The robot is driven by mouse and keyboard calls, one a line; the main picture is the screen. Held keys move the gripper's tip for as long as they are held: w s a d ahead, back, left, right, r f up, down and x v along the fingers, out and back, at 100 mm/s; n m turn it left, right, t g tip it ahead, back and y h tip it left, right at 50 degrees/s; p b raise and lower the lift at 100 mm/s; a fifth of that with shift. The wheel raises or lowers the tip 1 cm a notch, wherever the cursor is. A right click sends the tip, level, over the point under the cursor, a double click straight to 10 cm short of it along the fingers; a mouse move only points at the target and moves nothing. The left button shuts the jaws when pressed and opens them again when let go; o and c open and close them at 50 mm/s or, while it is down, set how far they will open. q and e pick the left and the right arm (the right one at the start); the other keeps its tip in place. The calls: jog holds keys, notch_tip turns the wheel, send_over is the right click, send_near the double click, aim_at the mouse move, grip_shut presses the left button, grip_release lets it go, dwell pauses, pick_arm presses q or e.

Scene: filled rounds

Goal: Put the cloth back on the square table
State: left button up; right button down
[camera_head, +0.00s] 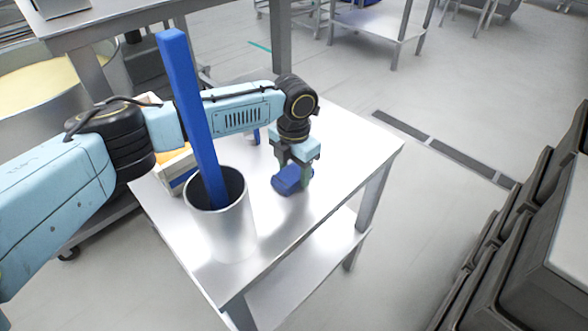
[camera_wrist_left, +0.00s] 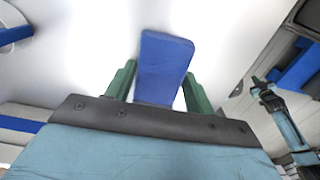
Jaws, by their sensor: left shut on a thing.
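The blue cloth (camera_head: 288,180) is a small folded-looking block over the right part of the square metal table (camera_head: 335,165). My left gripper (camera_head: 298,165) points down and is shut on the cloth. In the left wrist view the cloth (camera_wrist_left: 163,68) sits between the two green fingers (camera_wrist_left: 158,88), with the bright table top behind it. I cannot tell whether the cloth touches the table. A light blue arm with a dark gripper (camera_wrist_left: 268,97), likely my right one, shows small at the right of the left wrist view; its fingers are unclear.
A metal canister (camera_head: 220,222) with a tall blue bar (camera_head: 190,110) stands at the table's front left. A box with orange contents (camera_head: 176,165) is partly hidden behind my left arm. Dark crates (camera_head: 520,235) stand at right. The table's right part is clear.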

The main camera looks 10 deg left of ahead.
aim_at(294, 171)
pick_arm(q)
jog(key=o, duration=1)
jog(key=shift+f, duration=0.1)
pick_arm(e)
jog(key=shift+w+a, duration=0.1)
jog(key=shift+w, duration=0.05)
pick_arm(q)
jog(key=shift+r, duration=0.3)
notch_tip(294, 171, up, 4)
jog(key=shift+r+p, duration=0.25)
jog(key=shift+p, duration=0.35)
notch_tip(294, 171, up, 7)
jog(key=shift+r+p, duration=0.1)
jog(key=shift+p, duration=0.5)
pick_arm(e)
jog(key=s, duration=0.1)
jog(key=s+r, duration=0.1)
jog(key=s+a, duration=0.1)
jog(key=shift+r, duration=0.15)
pick_arm(q)
jog(key=shift+r, duration=0.1)
pick_arm(e)
jog(key=shift+r, duration=0.1)
